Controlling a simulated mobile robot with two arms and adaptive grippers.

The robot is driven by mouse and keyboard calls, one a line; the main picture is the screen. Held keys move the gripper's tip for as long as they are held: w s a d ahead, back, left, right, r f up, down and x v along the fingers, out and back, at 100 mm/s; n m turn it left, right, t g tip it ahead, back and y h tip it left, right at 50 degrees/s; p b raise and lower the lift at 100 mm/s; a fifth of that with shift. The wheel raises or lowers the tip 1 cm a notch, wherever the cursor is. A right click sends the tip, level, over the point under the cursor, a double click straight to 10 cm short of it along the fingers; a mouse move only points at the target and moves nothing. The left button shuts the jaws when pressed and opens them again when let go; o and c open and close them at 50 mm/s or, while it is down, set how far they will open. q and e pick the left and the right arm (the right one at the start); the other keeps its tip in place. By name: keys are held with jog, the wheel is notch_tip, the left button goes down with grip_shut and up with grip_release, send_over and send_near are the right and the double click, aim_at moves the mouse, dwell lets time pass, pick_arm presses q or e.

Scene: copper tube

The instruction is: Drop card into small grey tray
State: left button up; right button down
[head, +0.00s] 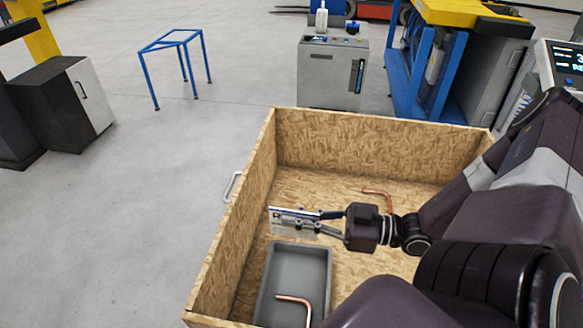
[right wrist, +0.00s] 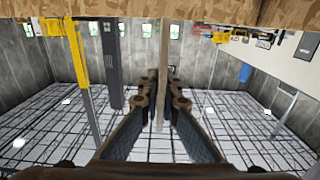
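My right gripper (head: 318,222) is shut on a flat white card (head: 284,221) with dark markings, which sticks out to the left from its fingertips. In the right wrist view the card (right wrist: 163,75) shows edge-on as a thin strip between the two fingers (right wrist: 163,100). The small grey tray (head: 302,263) is on the floor of the wooden crate, with a bent copper tube (head: 295,298) in its front part. The card appears above the tray's far edge; its exact height is hard to tell. My left gripper is out of view.
The wooden crate (head: 350,140) has high walls around the tray. A second copper tube (head: 377,192) lies on the crate floor behind my right gripper. A grey machine (head: 333,75) and a blue frame (head: 172,42) stand beyond the crate.

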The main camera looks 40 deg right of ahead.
jog(key=f+b, duration=0.4)
jog(key=f, duration=0.1)
jog(key=f+b, duration=0.2)
jog(key=b, duration=0.1)
jog(key=shift+s+f, duration=0.25)
jog(key=shift+f, duration=0.1)
notch_tip(320, 180, down, 20)
jog(key=b, duration=1.4)
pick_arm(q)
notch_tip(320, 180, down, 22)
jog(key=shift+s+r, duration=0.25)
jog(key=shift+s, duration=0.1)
pick_arm(e)
jog(key=shift+f, duration=0.1)
